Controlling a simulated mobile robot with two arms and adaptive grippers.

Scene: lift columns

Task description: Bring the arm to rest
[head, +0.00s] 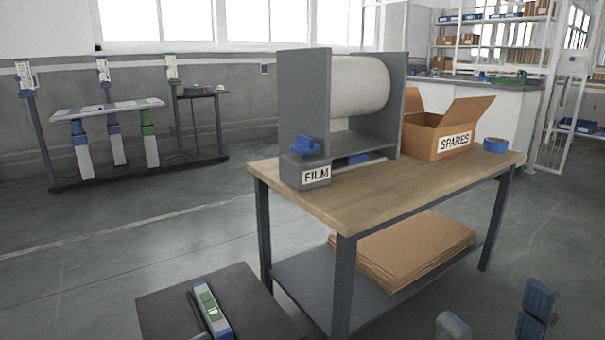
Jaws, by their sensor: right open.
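My right gripper (536,311) shows at the bottom right edge, with blue finger parts standing apart above the grey floor. It is open, and I see nothing held between its fingers. A rounded grey part of my own arm appears to its left, cut off by the bottom edge. Most of the right arm is outside the picture. My left gripper and left arm are not in view.
A wooden-topped bench (400,197) carries a film roll (358,85), a FILM dispenser (305,170), a SPARES box (445,130) and blue tape (495,145). Cardboard sheets (410,248) lie below. A dark platform (165,310) holds a strip with green parts (211,310).

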